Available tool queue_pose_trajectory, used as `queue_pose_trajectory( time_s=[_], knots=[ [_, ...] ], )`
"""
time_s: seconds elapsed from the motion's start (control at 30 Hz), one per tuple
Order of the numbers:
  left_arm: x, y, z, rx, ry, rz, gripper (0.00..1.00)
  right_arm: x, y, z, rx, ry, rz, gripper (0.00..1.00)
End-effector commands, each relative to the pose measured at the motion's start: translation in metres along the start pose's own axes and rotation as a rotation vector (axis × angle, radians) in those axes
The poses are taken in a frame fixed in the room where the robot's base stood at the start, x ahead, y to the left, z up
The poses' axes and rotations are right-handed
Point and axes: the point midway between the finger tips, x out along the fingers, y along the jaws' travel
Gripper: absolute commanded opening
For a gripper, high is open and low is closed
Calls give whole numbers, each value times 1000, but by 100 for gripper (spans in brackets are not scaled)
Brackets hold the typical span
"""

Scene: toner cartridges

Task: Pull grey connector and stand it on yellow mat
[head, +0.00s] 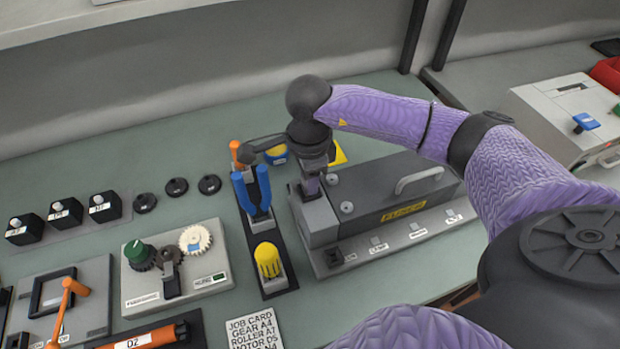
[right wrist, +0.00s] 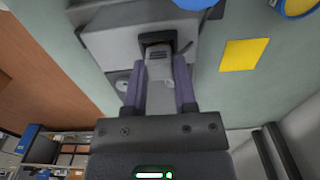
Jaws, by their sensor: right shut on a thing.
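My right gripper (head: 310,190) points down at the left end of the grey fuser unit (head: 385,196). In the right wrist view its two purple-grey fingers (right wrist: 160,85) are shut on the grey connector (right wrist: 158,68). The connector lies between the fingers, with a dark rim at its far end, against the unit's end. Whether it is still seated there I cannot tell. In the head view the gripper hides most of it. The yellow mat (head: 340,153) lies flat behind the unit, partly hidden by my gripper; it shows whole and bare in the right wrist view (right wrist: 243,62). My left gripper is not in view.
A blue-handled tool (head: 252,190) and a yellow knob (head: 268,262) stand just left of the unit. A blue and yellow round thing (head: 277,153) sits near the mat. A gear panel (head: 174,266) lies further left. A white printer (head: 568,118) stands at right.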

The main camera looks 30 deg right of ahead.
Motion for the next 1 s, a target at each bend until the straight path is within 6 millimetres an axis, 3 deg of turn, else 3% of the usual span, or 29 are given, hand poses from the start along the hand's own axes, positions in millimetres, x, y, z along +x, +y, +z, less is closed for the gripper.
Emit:
queue_pose_trajectory(
  time_s=[1.0],
  knots=[
    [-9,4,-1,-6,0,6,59,-13,0,0,0,-1,-1,0]
  ],
)
